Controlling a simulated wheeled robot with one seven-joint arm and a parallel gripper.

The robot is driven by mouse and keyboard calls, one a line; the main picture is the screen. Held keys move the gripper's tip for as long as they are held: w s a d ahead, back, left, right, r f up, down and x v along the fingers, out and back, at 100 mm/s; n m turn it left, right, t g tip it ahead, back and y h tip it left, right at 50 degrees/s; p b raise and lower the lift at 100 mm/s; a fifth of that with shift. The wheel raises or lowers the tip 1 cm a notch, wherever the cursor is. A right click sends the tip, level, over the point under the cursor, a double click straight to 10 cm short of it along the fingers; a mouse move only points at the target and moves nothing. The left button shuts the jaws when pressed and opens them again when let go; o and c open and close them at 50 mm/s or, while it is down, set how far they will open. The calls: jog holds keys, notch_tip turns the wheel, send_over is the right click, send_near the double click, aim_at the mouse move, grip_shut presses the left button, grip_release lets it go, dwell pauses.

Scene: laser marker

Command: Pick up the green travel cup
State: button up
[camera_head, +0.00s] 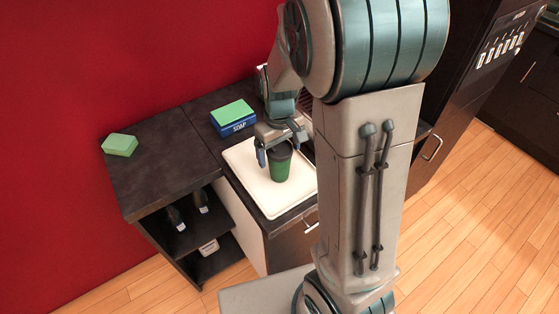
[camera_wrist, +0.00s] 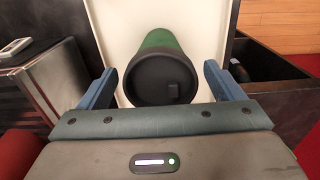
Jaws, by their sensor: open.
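The green travel cup (camera_head: 280,168) has a dark lid and stands upright on a white board (camera_head: 248,170) on the dark counter. In the wrist view the cup (camera_wrist: 159,41) shows its black lid towards the camera, with the green body behind it. My gripper (camera_head: 279,150) is at the cup's top from behind in the head view. In the wrist view my gripper (camera_wrist: 159,82) is open, with one blue finger on each side of the lid and a gap on both sides.
A blue soap box (camera_head: 237,127) with a green top stands behind the board. A green sponge-like block (camera_head: 120,145) lies at the counter's left. Open shelves (camera_head: 201,236) below hold dark bottles. My arm covers the counter's right side. Bare counter lies between block and board.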

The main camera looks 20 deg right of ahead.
jog(key=shift+f, duration=1.25)
jog(key=c, duration=0.8)
jog(key=shift+o, duration=0.2)
jog(key=shift+r, duration=0.1)
